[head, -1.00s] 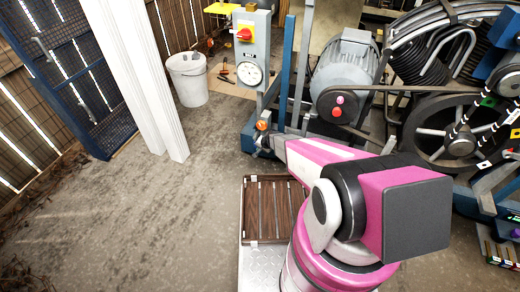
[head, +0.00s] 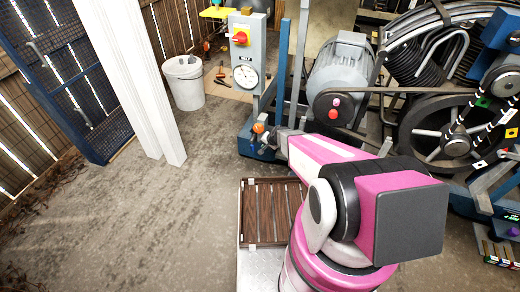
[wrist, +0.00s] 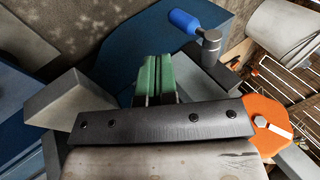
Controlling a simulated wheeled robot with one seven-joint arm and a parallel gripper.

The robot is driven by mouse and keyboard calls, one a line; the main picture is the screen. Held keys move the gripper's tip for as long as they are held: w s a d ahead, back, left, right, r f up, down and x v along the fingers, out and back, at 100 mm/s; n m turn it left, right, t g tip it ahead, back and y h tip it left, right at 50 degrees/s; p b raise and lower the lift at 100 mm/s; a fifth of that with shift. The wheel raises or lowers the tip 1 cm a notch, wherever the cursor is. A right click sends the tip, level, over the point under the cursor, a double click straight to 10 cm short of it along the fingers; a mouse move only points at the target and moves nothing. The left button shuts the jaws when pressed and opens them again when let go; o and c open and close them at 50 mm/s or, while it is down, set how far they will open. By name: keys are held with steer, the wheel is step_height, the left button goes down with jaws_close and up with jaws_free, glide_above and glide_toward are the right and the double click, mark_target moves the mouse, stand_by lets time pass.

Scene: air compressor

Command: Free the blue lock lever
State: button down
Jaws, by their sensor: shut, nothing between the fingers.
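The blue lock lever (wrist: 185,21) shows in the wrist view at the upper middle as a rounded blue grip. It joins a grey metal post (wrist: 211,48) at its right. My gripper (wrist: 155,62) has green fingers, pressed together and empty. They point toward the lever from below, and the lever shows beyond their tips, a little to the right. I see no clear contact. In the head view my arm reaches to the blue machine base, and the gripper end is small and hard to make out. I cannot pick out the lever there.
An orange disc (wrist: 268,124) sits right of my gripper in the wrist view. A control box with a gauge (head: 246,52), a grey motor (head: 341,68) and a large flywheel (head: 452,132) stand close by. A white bucket (head: 184,82) stands left. The floor at left is clear.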

mark_target(252, 146)
steer(key=w+a+f+m+y, duration=0.1)
steer(key=w+a+f+y, duration=0.1)
steer(key=f, duration=0.5)
steer(key=shift+w+a+m+t, duration=0.3)
steer(key=shift+w+a, duration=0.6)
steer(key=shift+w, duration=0.05)
steer(key=shift+w+a+f, duration=0.2)
steer(key=shift+w+a, duration=0.1)
steer(key=shift+a, duration=0.25)
steer(key=shift+w+y, duration=0.1)
steer(key=shift+y, duration=0.2)
